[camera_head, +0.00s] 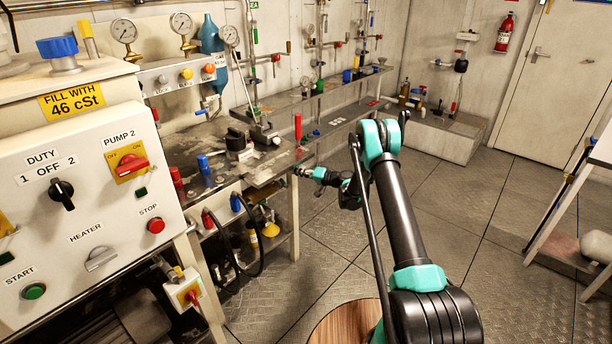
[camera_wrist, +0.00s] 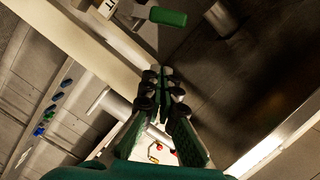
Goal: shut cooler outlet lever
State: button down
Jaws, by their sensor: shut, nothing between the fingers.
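My gripper (camera_head: 304,172) is low beside the front edge of the workbench, pointing left. Its fingertips (camera_wrist: 164,76) are together in the wrist view, with nothing between them. A green cylindrical grip (camera_wrist: 168,16) lies ahead of the fingertips, apart from them; I cannot tell if it belongs to the cooler outlet lever. In the head view a red upright handle (camera_head: 298,128) stands on the bench edge above my gripper. No readable label in either view names the cooler outlet lever.
The workbench (camera_head: 270,168) with bottles and a black hose (camera_head: 262,240) beneath is left of my gripper. A control panel (camera_head: 85,200) fills the near left. A white leg frame (camera_head: 562,185) stands at right. The plated floor (camera_head: 455,185) between is clear.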

aim_at(282, 183)
jog(key=shift+s+a+f, duration=0.5)
jog(key=shift+s+a, duration=0.1)
jog(key=shift+a, duration=0.1)
jog(key=shift+s+a+f, duration=0.5)
jog(key=shift+s+a, duration=0.1)
jog(key=shift+a, duration=0.1)
jog(key=shift+s+a+n, duration=0.15)
jog(key=shift+n, duration=0.15)
